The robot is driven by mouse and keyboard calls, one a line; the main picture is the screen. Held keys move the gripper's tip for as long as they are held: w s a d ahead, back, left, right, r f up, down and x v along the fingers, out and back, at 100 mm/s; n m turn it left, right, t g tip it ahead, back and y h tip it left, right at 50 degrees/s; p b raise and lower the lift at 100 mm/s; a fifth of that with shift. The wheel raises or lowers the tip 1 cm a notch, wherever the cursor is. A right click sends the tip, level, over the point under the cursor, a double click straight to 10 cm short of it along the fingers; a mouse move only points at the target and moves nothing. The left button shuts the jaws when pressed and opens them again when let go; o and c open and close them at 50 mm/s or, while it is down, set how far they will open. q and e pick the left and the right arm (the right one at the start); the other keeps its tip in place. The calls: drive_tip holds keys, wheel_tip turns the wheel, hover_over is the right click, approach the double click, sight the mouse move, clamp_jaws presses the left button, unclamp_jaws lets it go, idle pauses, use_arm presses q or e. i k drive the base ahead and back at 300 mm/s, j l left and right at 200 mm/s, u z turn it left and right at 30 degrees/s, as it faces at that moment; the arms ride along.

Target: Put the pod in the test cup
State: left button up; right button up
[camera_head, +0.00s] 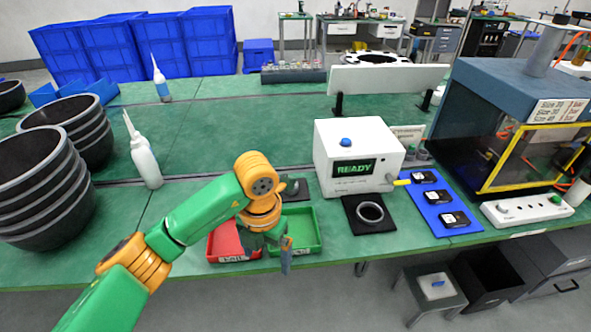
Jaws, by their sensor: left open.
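A round silver ring, which looks like the test cup (370,212), sits on a black pad in front of the white tester (330,152), whose screen reads READY. Several small black devices, which look like pods (454,219), lie in a row on a blue mat (437,227) to the right of the cup. My left gripper (286,258) is open and points down over the front of the green tray (304,224), left of the cup and apart from it. The gripper hides part of the trays. My right gripper is out of the picture.
A red tray (222,244) adjoins the green tray. Black bowls (45,205) are stacked at left, beside a white bottle (146,162). A blue-topped chamber (490,95) and a white power strip (527,210) stand at right. The table's middle back is fairly clear.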

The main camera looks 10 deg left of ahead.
sight(371, 216)
drive_tip(key=i, duration=0.95)
